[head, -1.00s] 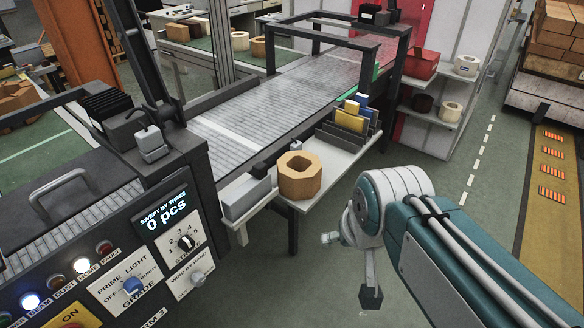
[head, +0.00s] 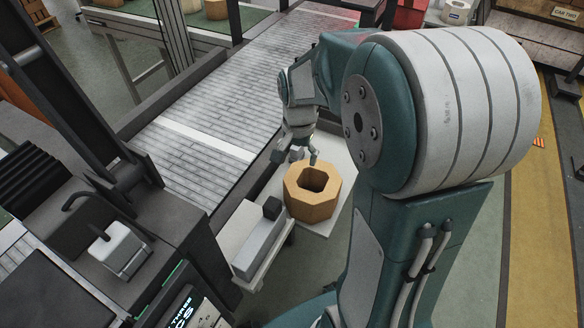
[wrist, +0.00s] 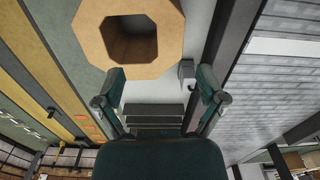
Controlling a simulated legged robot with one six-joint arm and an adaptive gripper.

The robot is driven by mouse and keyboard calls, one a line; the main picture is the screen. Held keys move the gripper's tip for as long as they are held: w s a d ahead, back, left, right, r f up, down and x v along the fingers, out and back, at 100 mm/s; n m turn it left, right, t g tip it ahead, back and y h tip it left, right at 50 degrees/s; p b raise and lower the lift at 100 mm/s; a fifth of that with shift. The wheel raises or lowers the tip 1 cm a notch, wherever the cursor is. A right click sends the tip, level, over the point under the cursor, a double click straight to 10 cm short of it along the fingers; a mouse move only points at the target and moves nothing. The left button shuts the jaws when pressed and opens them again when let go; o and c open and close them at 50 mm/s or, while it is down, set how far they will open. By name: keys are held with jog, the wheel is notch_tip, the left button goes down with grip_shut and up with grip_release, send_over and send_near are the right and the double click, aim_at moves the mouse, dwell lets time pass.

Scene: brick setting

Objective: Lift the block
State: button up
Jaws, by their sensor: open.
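The block (head: 312,211) is a tan eight-sided ring with a squarish hole through its top. It sits on a pale side shelf (head: 338,168) beside the conveyor. My gripper (head: 296,158) is open and empty, at the far side of the block in the head view and close to its rim. In the wrist view the block (wrist: 90,38) fills the upper middle, its lower edge just above the two spread fingertips. The fingers appear to be outside the block; whether one touches it I cannot tell.
A grey box (head: 258,243) with a dark knob stands at the block's near left. The roller conveyor (head: 215,110) runs along the left of the shelf. A dark slatted holder (wrist: 153,112) shows between my fingers in the wrist view. Green floor lies right of the shelf.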

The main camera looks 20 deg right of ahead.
aim_at(295, 174)
jog(key=shift+w+d+f, duration=0.1)
jog(key=shift+w+f, duration=0.2)
jog(key=shift+w, duration=0.25)
jog(key=shift+w+f, duration=0.2)
jog(key=shift+f, duration=0.05)
notch_tip(295, 174, down, 5)
jog(key=shift+s+f, duration=0.1)
jog(key=shift+f, duration=0.05)
jog(key=f, duration=0.5)
jog(key=shift+w, duration=0.3)
grip_shut()
